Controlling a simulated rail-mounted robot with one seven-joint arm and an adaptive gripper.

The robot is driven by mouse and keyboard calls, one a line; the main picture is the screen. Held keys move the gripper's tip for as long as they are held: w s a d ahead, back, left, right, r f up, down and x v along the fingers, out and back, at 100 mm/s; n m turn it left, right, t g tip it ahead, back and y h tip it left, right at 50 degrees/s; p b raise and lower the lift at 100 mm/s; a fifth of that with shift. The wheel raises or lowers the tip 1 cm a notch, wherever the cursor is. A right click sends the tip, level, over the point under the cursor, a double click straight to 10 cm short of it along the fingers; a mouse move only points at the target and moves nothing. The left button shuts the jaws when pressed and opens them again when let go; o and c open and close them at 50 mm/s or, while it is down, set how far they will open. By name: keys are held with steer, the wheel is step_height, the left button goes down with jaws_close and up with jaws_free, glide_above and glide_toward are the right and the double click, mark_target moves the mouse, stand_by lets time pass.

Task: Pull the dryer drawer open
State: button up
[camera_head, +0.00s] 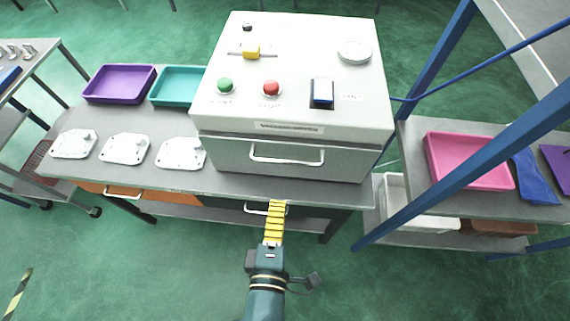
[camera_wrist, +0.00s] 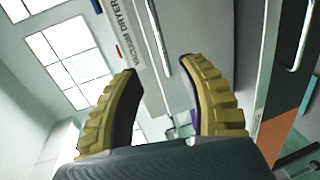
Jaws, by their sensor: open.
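The white vacuum dryer (camera_head: 290,95) stands on the grey bench. Its grey drawer (camera_head: 222,156) is in the lower front and looks shut. The drawer's pale bar handle (camera_head: 287,160) runs across its middle. My gripper (camera_head: 278,203) is open and empty, in front of the bench and below the handle in the head view. In the wrist view, the yellow ridged fingers of my gripper (camera_wrist: 158,67) are spread apart, pointing toward the dryer front. The label reading VACUUM DRYER (camera_wrist: 145,38) shows beyond them. Contact with the handle cannot be seen.
Three pale castings (camera_head: 124,149) lie left of the dryer. Purple (camera_head: 120,98) and teal (camera_head: 172,100) trays are behind them. Bench drawers with handles, one orange (camera_head: 92,187), sit below the bench top. A blue post (camera_head: 440,165) and pink tray (camera_head: 500,182) are at right.

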mark_target(285, 160)
steer(key=b+x, duration=0.1)
steer(key=x, duration=1.4)
steer(key=shift+s, duration=0.1)
steer(key=shift+r, duration=0.1)
jaws_close()
